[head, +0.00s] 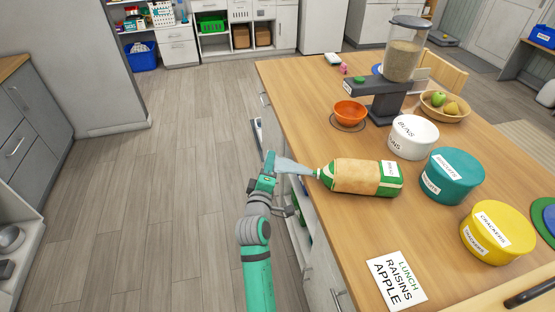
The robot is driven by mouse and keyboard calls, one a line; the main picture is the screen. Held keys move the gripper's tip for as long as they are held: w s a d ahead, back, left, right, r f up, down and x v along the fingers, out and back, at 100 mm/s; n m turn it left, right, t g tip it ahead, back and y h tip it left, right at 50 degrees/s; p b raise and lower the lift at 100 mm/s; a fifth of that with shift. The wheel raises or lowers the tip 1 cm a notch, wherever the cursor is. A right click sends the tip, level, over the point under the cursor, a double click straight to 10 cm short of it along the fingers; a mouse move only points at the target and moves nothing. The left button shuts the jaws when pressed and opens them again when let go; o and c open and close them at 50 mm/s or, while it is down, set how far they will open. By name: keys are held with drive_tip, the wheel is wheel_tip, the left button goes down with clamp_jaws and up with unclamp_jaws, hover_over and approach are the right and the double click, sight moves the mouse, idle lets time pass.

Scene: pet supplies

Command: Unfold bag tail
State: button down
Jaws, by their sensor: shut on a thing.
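A tan and green bread-like bag (355,177) with a white label lies on its side on the wooden counter near its left edge. Its narrow neck points left, with a small green band at it. A pale, translucent bag tail (296,167) spreads from the neck out past the counter edge. My gripper (276,163) is at the left end of the tail, shut on it. The tail looks stretched out between neck and gripper. The fingertips are small in view and partly hidden by the wrist.
An orange bowl (350,112), a grain dispenser (386,84), a white tin (414,137), a teal tin (452,175) and a yellow tin (498,232) stand around the bag. A printed card (397,281) lies in front. The floor left of the counter is clear.

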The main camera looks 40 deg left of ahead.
idle(0.3)
drive_tip(key=c, duration=1.9)
unclamp_jaws()
drive_tip(key=v, duration=1)
drive_tip(key=shift+s+d, duration=0.25)
drive_tip(key=shift+s, duration=0.05)
drive_tip(key=shift+d, duration=0.1)
drive_tip(key=s+d+f+m+h, duration=0.2)
drive_tip(key=s+d+f+m, duration=0.15)
drive_tip(key=d, duration=0.35)
drive_tip(key=s+d+f+m+h, duration=0.15)
drive_tip(key=d+f+m, duration=0.25)
drive_tip(key=d, duration=0.4)
drive_tip(key=s+d+f+m+h, duration=0.2)
drive_tip(key=s+d+f+m, duration=0.15)
drive_tip(key=d, duration=0.35)
drive_tip(key=s+d+m+h, duration=0.5)
drive_tip(key=s+d+m, duration=0.6)
drive_tip(key=s+d, duration=0.4)
drive_tip(key=d, duration=0.3)
drive_tip(key=shift+s+t, duration=0.2)
drive_tip(key=shift+t, duration=0.1)
